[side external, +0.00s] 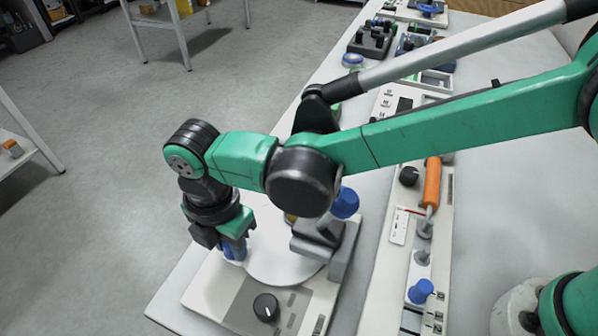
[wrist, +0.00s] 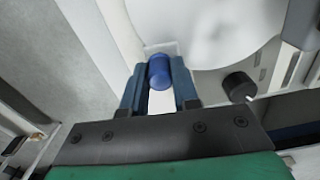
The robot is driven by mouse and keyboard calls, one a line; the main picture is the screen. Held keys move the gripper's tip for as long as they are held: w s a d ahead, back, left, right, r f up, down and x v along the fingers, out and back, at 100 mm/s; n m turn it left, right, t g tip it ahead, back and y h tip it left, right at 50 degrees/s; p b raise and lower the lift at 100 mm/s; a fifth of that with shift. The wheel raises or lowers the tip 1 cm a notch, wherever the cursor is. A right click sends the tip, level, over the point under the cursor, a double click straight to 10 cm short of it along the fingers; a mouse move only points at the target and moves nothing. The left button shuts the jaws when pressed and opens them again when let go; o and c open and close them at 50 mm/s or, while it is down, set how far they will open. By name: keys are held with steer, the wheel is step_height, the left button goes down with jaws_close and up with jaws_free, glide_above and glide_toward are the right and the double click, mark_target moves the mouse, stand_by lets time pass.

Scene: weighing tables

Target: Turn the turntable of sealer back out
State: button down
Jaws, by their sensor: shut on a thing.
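The sealer (side external: 215,296) is a pale box at the near end of the bench, with a grey head (side external: 343,253) on its right. Its round white turntable (side external: 283,268) shows beside my gripper and partly under my arm; it also fills the upper right of the wrist view (wrist: 215,40). A blue upright peg (wrist: 159,70) stands on a small white tab at the turntable's rim. My gripper (side external: 234,250) is shut on this peg, with one finger on each side of it in the wrist view. My arm hides the far part of the turntable.
A black knob (side external: 266,307) is on the sealer's front. A blue knob (side external: 345,202) tops the head area. To the right stands a long panel with an orange handle (side external: 432,183) and another blue knob (side external: 421,291). The bench edge lies close on the left.

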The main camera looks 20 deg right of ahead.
steer(key=shift+s+n, duration=0.3)
steer(key=shift+n, duration=0.2)
steer(key=shift+s, duration=0.15)
steer(key=c, duration=0.7)
jaws_free()
steer(key=shift+o, duration=0.2)
steer(key=shift+r, duration=0.15)
steer(key=shift+r, duration=2.7)
